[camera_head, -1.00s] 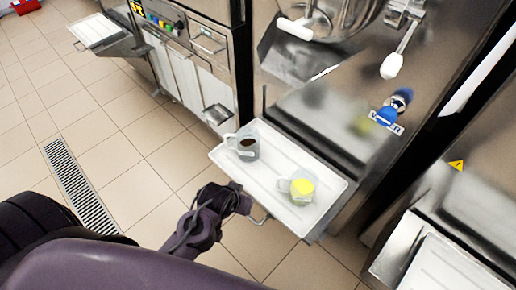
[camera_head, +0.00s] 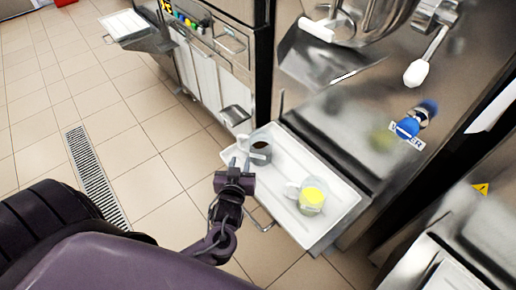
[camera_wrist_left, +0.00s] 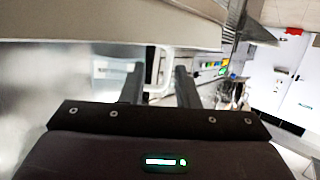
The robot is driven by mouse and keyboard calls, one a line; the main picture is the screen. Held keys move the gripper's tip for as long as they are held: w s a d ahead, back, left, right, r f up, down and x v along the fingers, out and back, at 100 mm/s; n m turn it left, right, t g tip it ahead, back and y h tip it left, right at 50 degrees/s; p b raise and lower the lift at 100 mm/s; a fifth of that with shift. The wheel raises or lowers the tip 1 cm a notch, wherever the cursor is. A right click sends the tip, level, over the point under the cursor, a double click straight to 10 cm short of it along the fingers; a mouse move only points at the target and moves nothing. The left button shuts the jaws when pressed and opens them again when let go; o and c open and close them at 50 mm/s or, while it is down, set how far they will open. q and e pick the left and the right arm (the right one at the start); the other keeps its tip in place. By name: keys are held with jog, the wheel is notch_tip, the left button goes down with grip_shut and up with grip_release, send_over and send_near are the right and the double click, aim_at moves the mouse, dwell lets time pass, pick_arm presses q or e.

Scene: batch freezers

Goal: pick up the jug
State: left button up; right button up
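Two clear jugs stand upright on a white tray. The jug with dark contents (camera_head: 261,152) is at the tray's far left corner, its handle facing left. The jug with yellow contents (camera_head: 312,199) is nearer the front right, its handle also facing left. My left gripper (camera_head: 239,163) is just in front of and left of the dark jug, near its handle. Its two fingers are apart, with nothing held. In the left wrist view, a pale handle-like loop (camera_wrist_left: 155,70) shows between the open fingertips (camera_wrist_left: 158,70); I cannot tell whether they touch it. My right gripper is out of view.
The white tray (camera_head: 284,180) sticks out from a steel freezer (camera_head: 345,125) with a white-handled lever and a blue knob (camera_head: 408,128). Another machine (camera_head: 215,60) stands at the back left. Tiled floor with a drain grate (camera_head: 95,175) is clear at left.

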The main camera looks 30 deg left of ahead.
aim_at(239, 142)
pick_arm(q)
jog(key=shift+s+a+r+t+y, duration=0.1)
jog(key=shift+a+r+t+y, duration=0.7)
jog(key=shift+a+t, duration=0.3)
jog(key=shift+w+a+r, duration=0.1)
jog(key=shift+w, duration=0.1)
jog(key=x, duration=0.4)
jog(key=d+x, duration=0.1)
jog(key=x, duration=0.2)
jog(key=shift+w+a+f, duration=0.15)
jog(key=shift+w+f, duration=0.15)
grip_shut()
jog(key=shift+r, duration=0.1)
